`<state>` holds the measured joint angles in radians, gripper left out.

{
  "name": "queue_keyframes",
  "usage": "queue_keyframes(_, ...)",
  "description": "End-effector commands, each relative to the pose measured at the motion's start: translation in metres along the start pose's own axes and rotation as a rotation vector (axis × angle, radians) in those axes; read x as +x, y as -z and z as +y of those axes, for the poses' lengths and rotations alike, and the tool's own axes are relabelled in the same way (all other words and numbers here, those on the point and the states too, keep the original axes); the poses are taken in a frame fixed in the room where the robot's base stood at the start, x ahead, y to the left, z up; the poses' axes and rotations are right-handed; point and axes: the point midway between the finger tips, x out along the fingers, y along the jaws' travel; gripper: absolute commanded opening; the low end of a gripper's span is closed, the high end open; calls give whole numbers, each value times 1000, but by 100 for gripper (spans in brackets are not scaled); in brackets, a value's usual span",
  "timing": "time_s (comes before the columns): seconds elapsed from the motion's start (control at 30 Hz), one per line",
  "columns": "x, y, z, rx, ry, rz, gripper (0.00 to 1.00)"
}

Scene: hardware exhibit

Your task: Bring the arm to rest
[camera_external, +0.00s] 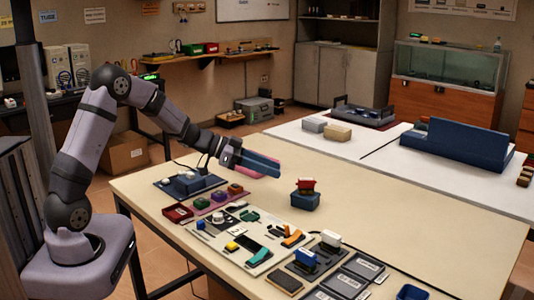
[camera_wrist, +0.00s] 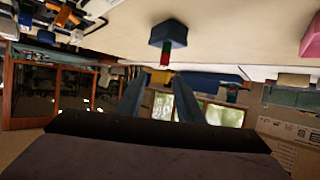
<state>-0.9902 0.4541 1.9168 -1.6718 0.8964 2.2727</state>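My gripper (camera_external: 279,169) is raised over the far-left part of the cream table (camera_external: 430,225), with its blue fingers pointing right and slightly down. In the wrist view my gripper's two fingers (camera_wrist: 160,82) stand apart with nothing between them, so it is open and empty. The wrist picture looks upside down and faces out across the room. My arm is bent at the elbow and reaches out from its base at the left.
A blue block (camera_external: 305,201) with a red piece (camera_external: 306,184) on it stands on the table right of my gripper. A pink object (camera_external: 262,164) shows partly behind the fingers. Several small parts and panels (camera_external: 262,237) crowd the front. The table's right side is mostly clear.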

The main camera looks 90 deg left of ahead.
Motion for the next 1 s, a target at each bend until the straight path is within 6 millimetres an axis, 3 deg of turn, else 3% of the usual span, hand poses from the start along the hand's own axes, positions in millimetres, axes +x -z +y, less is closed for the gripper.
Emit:
queue_keyframes(0.17, 6, 4, 54, -49, -110, -83, 34)
queue_keyframes(0.33, 0, -6, 151, -136, -275, -286, 34)
queue_keyframes(0.5, -33, -28, 243, -197, -375, -562, 34)
queue_keyframes(0.6, -61, -44, 282, -207, -384, -723, 34)
queue_keyframes(0.8, -124, -71, 329, -166, -301, -994, 34)
queue_keyframes(1.0, -175, -85, 339, -83, -145, -1137, 34)
